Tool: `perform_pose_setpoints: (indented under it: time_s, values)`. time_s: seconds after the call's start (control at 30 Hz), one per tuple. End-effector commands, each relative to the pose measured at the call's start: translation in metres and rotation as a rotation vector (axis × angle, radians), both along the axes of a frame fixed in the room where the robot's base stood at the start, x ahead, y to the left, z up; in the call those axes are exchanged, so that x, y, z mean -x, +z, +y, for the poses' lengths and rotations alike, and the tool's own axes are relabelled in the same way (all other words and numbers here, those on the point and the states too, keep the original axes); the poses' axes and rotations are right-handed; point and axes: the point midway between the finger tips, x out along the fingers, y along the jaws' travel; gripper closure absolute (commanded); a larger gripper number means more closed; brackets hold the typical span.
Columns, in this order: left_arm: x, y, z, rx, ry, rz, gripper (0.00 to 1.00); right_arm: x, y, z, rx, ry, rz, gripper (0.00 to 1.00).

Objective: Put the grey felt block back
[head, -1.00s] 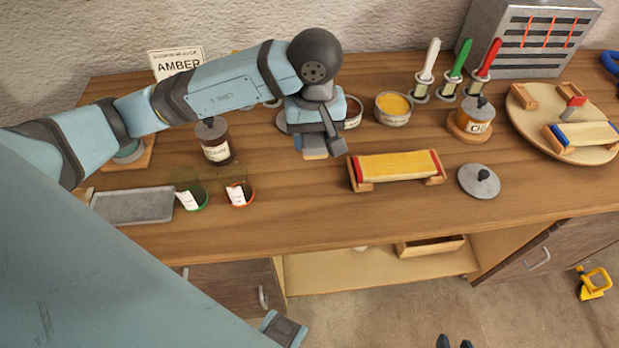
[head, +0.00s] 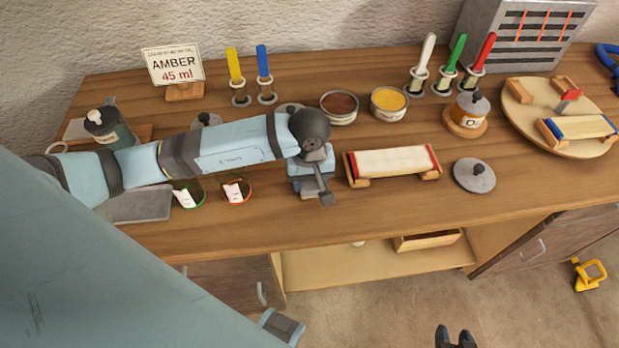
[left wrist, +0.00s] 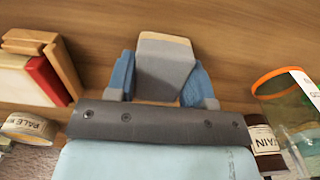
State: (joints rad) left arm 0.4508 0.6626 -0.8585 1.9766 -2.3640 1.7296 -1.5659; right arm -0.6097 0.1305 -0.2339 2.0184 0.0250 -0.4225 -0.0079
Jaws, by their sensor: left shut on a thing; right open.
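The grey felt block (left wrist: 166,68) has a pale wooden edge and sits between the blue fingers of my left gripper (left wrist: 164,82) in the left wrist view. My left gripper (head: 318,195) is shut on it. In the head view the gripper is just left of the cradle with red ends, and its own body hides the block. I cannot tell whether the block touches the bench. A grey tray (head: 145,207) lies at the bench's left, partly covered by my left arm. The fingertips of my right gripper (head: 455,337) show apart and empty at the bottom edge.
The red-ended cradle holds a pale lath (head: 392,162). Two measuring glasses, green-rimmed (head: 188,194) and orange-rimmed (head: 236,191), stand between the tray and the gripper. A round lid (head: 474,175) lies right. The front bench strip (head: 340,226) is clear.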

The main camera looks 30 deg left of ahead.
Motion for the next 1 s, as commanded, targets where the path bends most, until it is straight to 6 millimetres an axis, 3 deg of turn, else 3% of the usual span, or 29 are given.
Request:
perform_pose_setpoints:
  time_s: [0.27,0.3,0.4,0.77,1.0]
  values:
    - [0.0,-0.005,0.0,-0.001,0.0,-0.001,0.71,0.0,-0.006,0.0,-0.001,-0.001,0.001,0.57]
    - [0.0,-0.003,0.0,0.0,0.0,0.0,0.45,0.0,-0.004,0.0,-0.002,-0.001,0.004,0.57]
    - [0.0,-0.003,0.0,0.0,0.0,0.0,0.26,0.0,-0.003,0.0,-0.002,-0.001,0.004,0.57]
    - [0.0,0.004,0.0,0.001,0.0,0.001,0.26,0.0,0.005,0.0,0.0,0.0,-0.001,0.57]
    - [-0.002,0.047,0.0,-0.001,-0.002,-0.006,0.26,0.0,-0.004,0.0,-0.001,-0.001,0.002,0.57]
